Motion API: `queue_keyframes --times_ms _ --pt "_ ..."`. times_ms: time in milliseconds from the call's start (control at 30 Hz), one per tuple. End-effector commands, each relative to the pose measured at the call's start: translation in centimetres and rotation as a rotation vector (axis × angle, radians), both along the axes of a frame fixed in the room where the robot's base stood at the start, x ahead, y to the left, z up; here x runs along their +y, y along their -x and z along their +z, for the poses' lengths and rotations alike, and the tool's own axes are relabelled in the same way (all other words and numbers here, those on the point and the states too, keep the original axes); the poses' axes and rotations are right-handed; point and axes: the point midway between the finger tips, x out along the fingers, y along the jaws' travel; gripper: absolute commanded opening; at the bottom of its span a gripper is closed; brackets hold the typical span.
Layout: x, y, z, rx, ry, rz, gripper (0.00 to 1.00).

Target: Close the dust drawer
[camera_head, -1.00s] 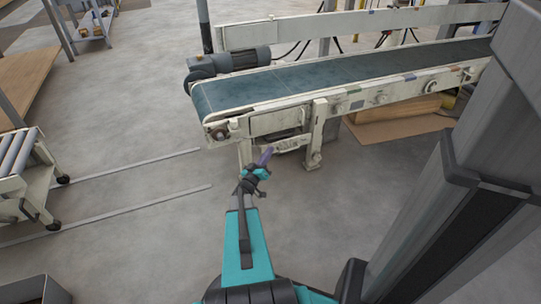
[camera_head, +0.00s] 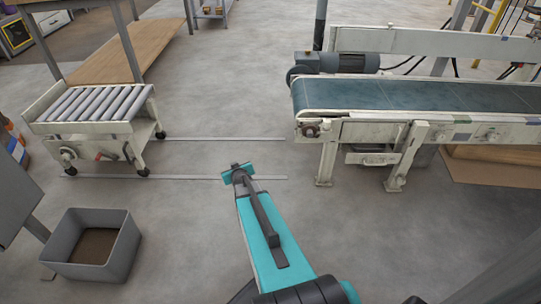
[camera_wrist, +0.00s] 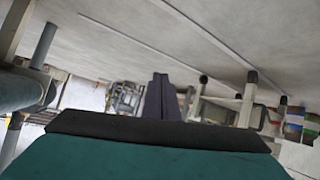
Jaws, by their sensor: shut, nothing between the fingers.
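A shallow pale box with a dark handle slot (camera_head: 371,158), which looks like the dust drawer, sits under the near end of the belt conveyor, between its legs. From this angle I cannot tell how far it stands out. My gripper (camera_head: 237,172) is over open floor, left of the conveyor and apart from it. Its fingers are mostly hidden in the head view. In the wrist view the dark purple fingers (camera_wrist: 159,82) are together with nothing between them. The drawer cannot be made out in the wrist view.
The belt conveyor (camera_head: 425,96) with its motor stands at right. A roller cart (camera_head: 100,127) stands at left, with a grey open bin (camera_head: 122,252) in front of it. Bare floor with thin pale strips lies between cart and conveyor.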

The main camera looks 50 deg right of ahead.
Motion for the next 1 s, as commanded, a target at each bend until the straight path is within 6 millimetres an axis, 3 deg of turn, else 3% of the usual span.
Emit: queue_keyframes --times_ms 33,233,500,700,1000 --pt "3.0 -0.7 -0.1 0.033 -0.031 0.048 0.00" --pt "13.4 -1.3 -1.3 0.184 -0.172 0.189 0.00" --pt "25.5 1.9 -2.2 0.442 -0.303 0.309 0.00" --pt "31.8 5.9 -2.2 0.637 -0.349 0.340 0.00" --pt "36.8 11.5 -2.1 0.850 -0.360 0.330 0.00"
